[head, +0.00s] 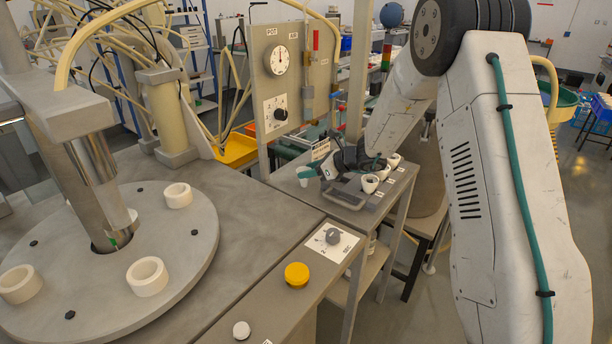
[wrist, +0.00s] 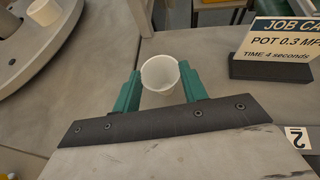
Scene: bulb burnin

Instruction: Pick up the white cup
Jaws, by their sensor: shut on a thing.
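The white cup (wrist: 160,74) sits between the two teal fingers of my gripper (wrist: 160,84) in the wrist view, with its open mouth facing the camera. The fingers are shut on it from both sides, and it looks empty. In the head view, my gripper (head: 308,172) is at the left end of the small side table, and the cup (head: 304,182) shows only small and partly covered below the fingers. I cannot tell whether its base touches the table.
A job card (wrist: 283,40) on a dark block stands close to the right of the held cup. A round plate (head: 100,300) with white rings, a yellow button (head: 297,274) and a knob (head: 333,237) lie nearer.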

